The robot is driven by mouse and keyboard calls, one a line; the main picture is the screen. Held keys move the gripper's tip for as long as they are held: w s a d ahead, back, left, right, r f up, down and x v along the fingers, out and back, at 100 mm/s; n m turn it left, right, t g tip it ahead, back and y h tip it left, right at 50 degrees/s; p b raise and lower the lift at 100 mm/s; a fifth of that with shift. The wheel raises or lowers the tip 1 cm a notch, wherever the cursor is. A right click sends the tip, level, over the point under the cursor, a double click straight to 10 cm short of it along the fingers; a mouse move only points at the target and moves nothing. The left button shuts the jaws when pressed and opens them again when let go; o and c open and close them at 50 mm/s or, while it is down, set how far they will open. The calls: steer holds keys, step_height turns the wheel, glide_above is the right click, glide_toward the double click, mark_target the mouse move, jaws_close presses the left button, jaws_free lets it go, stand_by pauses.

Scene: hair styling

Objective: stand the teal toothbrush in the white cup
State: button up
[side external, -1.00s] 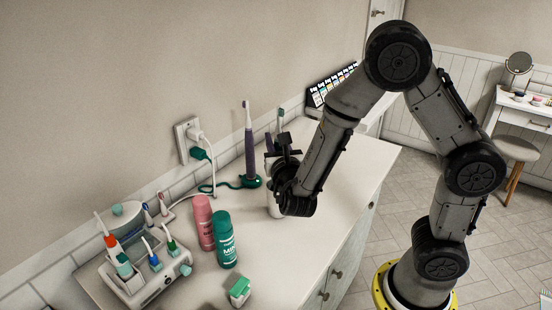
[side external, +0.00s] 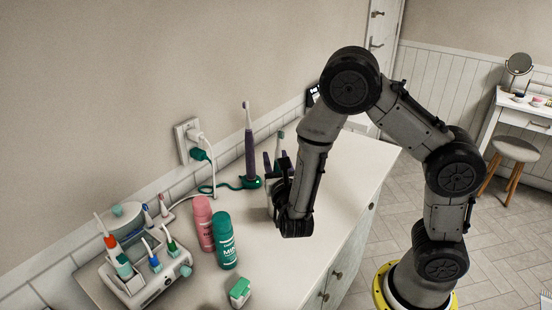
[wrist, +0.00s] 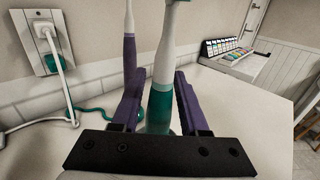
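The teal toothbrush (wrist: 160,108) stands upright between the purple-padded fingers of my gripper (wrist: 160,92), which close around its teal handle. Its white neck rises out of the top of the wrist view. In the side view the upper part of the toothbrush (side external: 280,143) shows above my gripper (side external: 276,168). The white cup (side external: 269,203) is mostly hidden behind my gripper in the side view; only a pale sliver shows.
A purple toothbrush (side external: 249,150) stands on a teal base just behind, near the wall outlet (side external: 187,138) and its cable. Pink (side external: 203,222) and teal (side external: 224,240) bottles and a toothbrush holder (side external: 145,283) stand to the left. The counter to the right is clear.

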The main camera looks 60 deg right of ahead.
steer(key=shift+o, duration=0.6)
steer(key=shift+r, duration=0.2)
steer(key=v, duration=1.2)
steer(key=s+d+r+m+g+y, duration=0.2)
steer(key=s+d+m+g+y, duration=0.1)
steer(key=s+d+m+g, duration=1.1)
steer(key=a+r+m+t+y, duration=0.2)
steer(key=a+m+t+y, duration=0.1)
steer(key=a+m+y, duration=0.2)
steer(key=s+a+r+m+t+y, duration=0.1)
steer(key=a+r+m+t+y, duration=0.2)
steer(key=a+m, duration=0.4)
steer(key=shift+s+a+r+m+t+y, duration=0.15)
steer(key=shift+a+m+t+y, duration=0.25)
steer(key=shift+y, duration=0.5)
